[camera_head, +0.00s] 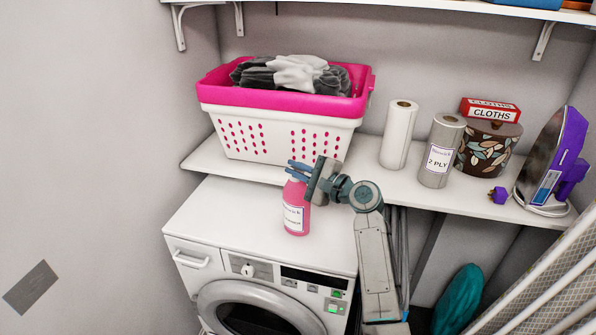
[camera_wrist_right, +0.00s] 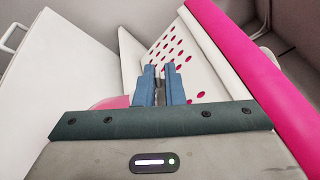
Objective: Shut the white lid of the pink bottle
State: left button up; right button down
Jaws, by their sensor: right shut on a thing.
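The pink bottle (camera_head: 295,211) stands upright on the white top of the machine, its label facing me. My right gripper (camera_head: 297,169) is at the top of the bottle, with its blue fingers pointing left. In the right wrist view the fingers of this gripper (camera_wrist_right: 162,72) are close together, and a bit of the pink bottle (camera_wrist_right: 108,102) shows beside and below them. The white lid is hidden behind the fingers, so I cannot see its angle. My left gripper is out of view.
A pink-and-white laundry basket (camera_head: 280,131) with clothes stands on the shelf (camera_head: 385,176) just behind my right gripper. Paper rolls (camera_head: 399,135), a patterned pot (camera_head: 487,148) and a purple iron (camera_head: 553,158) are farther right. The machine top (camera_head: 222,215) is clear left of the bottle.

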jog(key=shift+s+a+f+n, duration=0.1)
jog(key=shift+f+n, duration=0.05)
jog(key=shift+n, duration=0.25)
jog(key=c, duration=1.6)
grip_release()
jog(key=shift+s+d+f+b, duration=0.1)
jog(key=shift+s+d+b, duration=0.2)
jog(key=shift+d+b, duration=0.15)
jog(key=b+v, duration=0.2)
jog(key=v, duration=0.7)
jog(key=shift+s+d, duration=0.25)
jog(key=shift+s, duration=0.05)
